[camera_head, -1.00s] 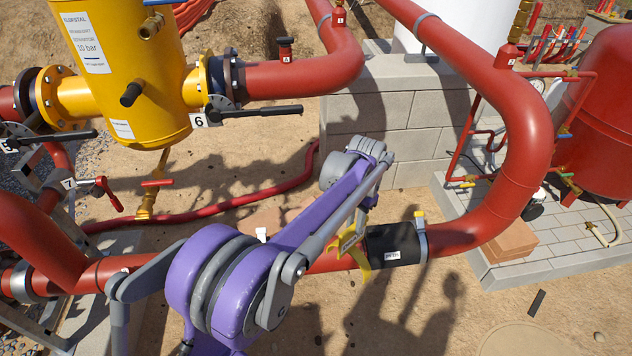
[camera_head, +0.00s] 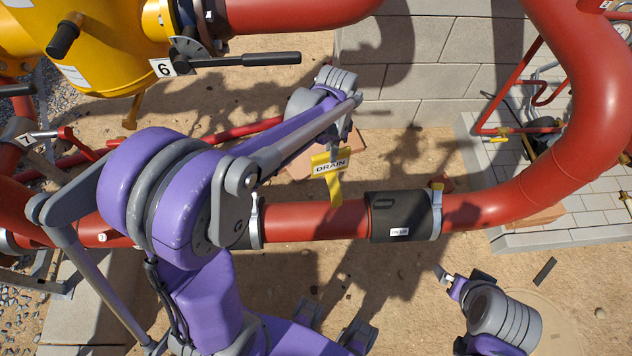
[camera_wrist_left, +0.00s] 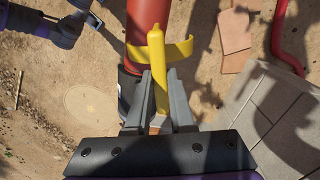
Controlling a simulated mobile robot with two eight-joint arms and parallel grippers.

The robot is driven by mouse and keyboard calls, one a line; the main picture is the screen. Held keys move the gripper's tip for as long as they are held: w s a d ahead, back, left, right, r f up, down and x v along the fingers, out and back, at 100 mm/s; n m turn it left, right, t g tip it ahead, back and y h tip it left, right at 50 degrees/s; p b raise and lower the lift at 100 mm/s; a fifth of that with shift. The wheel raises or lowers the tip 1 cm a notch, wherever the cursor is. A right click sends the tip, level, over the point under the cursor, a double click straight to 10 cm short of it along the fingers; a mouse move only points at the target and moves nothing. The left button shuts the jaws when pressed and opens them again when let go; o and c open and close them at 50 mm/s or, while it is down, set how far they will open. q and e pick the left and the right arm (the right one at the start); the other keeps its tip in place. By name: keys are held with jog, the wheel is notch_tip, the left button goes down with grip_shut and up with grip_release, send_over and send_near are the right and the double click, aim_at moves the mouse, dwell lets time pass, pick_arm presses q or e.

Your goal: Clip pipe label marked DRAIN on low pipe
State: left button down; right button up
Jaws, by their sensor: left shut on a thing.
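The yellow pipe label marked DRAIN (camera_head: 330,165) has a yellow tail hanging in front of the upper part of the low red pipe (camera_head: 315,220). My left gripper (camera_head: 343,143) is shut on the label at the pipe's far side. In the left wrist view, its grey fingers (camera_wrist_left: 159,85) pinch the yellow stem, and the curved clip arms (camera_wrist_left: 178,49) spread across the red pipe (camera_wrist_left: 148,18). I cannot tell whether the clip touches the pipe. My right gripper (camera_head: 447,277) is on the near side of the pipe, lower right, apart from the label; its jaw opening is unclear.
A black sleeve (camera_head: 383,219) with a small white tag surrounds the low pipe right of the label. A yellow vessel (camera_head: 105,50) with a black-handled valve is upper left. Bare sand lies in front.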

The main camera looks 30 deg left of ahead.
pick_arm(q)
jog(key=s+f+m+b, duration=0.2)
jog(key=s+f+m, duration=0.1)
jog(key=s+f, duration=0.3)
jog(key=shift+s+a, duration=0.4)
jog(key=shift+s, duration=0.1)
pick_arm(e)
jog(key=f, duration=0.3)
jog(key=shift+s+f, duration=0.25)
jog(key=shift+s, duration=0.1)
pick_arm(q)
jog(key=shift+w, duration=0.1)
jog(key=shift+f, duration=0.15)
pick_arm(e)
jog(key=shift+f, duration=0.15)
pick_arm(q)
notch_tip(320, 180, down, 6)
jog(key=b, duration=0.4)
jog(key=shift+b, duration=0.4)
pick_arm(e)
jog(key=f, duration=0.4)
jog(key=shift+s+f, duration=0.25)
jog(key=shift+f, duration=0.05)
jog(key=shift+f, duration=0.1)
pick_arm(q)
jog(key=shift+f+b, duration=1.15)
jog(key=shift+f, duration=0.2)
pick_arm(e)
jog(key=shift+f, duration=1.2)
